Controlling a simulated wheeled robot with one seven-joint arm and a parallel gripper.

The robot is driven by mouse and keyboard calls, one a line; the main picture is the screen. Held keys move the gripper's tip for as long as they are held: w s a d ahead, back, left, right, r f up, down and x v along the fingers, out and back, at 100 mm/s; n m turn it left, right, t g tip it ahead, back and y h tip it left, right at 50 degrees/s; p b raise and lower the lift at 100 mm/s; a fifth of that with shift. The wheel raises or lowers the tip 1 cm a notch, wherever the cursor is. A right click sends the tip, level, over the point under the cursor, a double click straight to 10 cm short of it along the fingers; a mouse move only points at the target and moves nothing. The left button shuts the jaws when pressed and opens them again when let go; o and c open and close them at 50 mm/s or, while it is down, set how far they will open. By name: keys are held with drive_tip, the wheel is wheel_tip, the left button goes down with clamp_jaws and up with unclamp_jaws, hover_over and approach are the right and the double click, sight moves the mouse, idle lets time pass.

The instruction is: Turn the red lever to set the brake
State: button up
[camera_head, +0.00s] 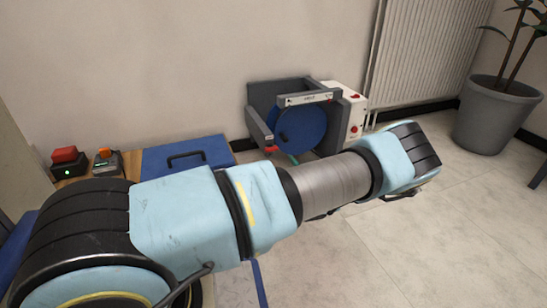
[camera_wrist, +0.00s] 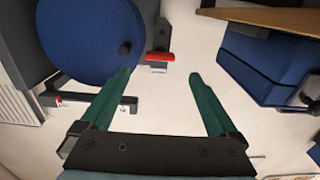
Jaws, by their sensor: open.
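The red lever (camera_wrist: 160,56) shows in the wrist view as a short red bar on a small grey mount, just right of the blue disc (camera_wrist: 88,38). In the head view a red piece (camera_head: 271,149) that looks like this lever sits low at the front left of the grey machine frame (camera_head: 258,128). My gripper (camera_wrist: 160,74) is open and empty. Its two green fingers point toward the lever, which lies just beyond the fingertips and between their lines, apparently not touched. In the head view my arm hides most of the gripper.
A white box with red buttons (camera_head: 354,115) adjoins the machine. At left, a red button box (camera_head: 66,160) and another small device (camera_head: 106,162) stand beside a blue case (camera_head: 180,157) with a black handle. A radiator and potted plant (camera_head: 497,112) stand right. Floor at right is clear.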

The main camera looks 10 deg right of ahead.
sight(273, 150)
drive_tip(key=shift+w+a+b, duration=0.25)
drive_tip(key=shift+w+b, duration=0.4)
drive_tip(key=shift+w, duration=1.2)
drive_tip(key=shift+w+a+b, duration=0.2)
drive_tip(key=shift+w+b, duration=0.4)
drive_tip(key=shift+w, duration=1.2)
drive_tip(key=shift+c, duration=0.2)
drive_tip(key=c, duration=1.3)
